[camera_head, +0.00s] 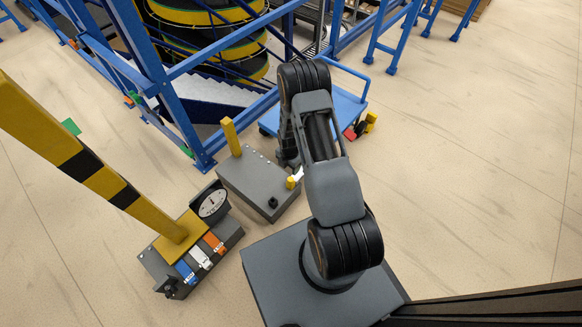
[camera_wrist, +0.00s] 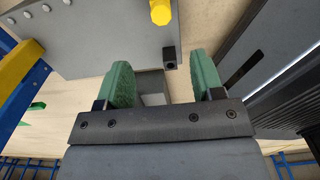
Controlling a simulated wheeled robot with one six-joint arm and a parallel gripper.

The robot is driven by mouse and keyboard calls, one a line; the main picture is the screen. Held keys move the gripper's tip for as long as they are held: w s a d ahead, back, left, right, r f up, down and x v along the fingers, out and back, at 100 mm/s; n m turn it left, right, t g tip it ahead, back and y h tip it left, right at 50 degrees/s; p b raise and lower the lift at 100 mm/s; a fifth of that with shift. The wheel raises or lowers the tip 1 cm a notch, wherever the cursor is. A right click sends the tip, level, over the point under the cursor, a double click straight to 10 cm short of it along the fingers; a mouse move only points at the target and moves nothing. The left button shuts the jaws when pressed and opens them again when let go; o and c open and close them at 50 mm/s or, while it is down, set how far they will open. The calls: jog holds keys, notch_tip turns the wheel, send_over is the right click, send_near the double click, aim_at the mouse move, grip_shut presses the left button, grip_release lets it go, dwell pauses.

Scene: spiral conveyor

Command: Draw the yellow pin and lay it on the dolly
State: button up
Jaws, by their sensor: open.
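A short yellow pin (camera_head: 291,183) shows at the right side of a low grey box (camera_head: 250,180). In the wrist view the yellow pin (camera_wrist: 160,12) is at the top edge, partly cut off, beside the grey box face (camera_wrist: 95,35). My gripper (camera_wrist: 160,65) is open and empty, its two green pads apart. The pin lies beyond the fingertips, roughly in line with the gap, and is not between them. In the head view my arm hides most of the gripper. The blue dolly (camera_head: 351,104) stands behind my arm, partly hidden by it.
A taller yellow post (camera_head: 231,136) rises from the grey box, with a black block (camera_head: 273,203) on its near side. A striped barrier post (camera_head: 90,165) stands left on a base. Red and yellow items (camera_head: 370,121) are at the dolly's near-right edge. Floor at right is clear.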

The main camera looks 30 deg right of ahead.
aim_at(290, 179)
jog(key=f+b, duration=0.1)
jog(key=f, duration=0.3)
jog(key=f+b, duration=0.1)
jog(key=f, duration=0.3)
jog(key=f+b, duration=0.1)
jog(key=f, duration=0.3)
jog(key=shift+w+d+b, duration=0.15)
jog(key=shift+d+b, duration=0.1)
jog(key=shift+b, duration=0.15)
jog(key=shift+c, duration=0.4)
jog(key=c, duration=0.8)
jog(key=o, duration=0.9)
jog(key=shift+r, duration=0.1)
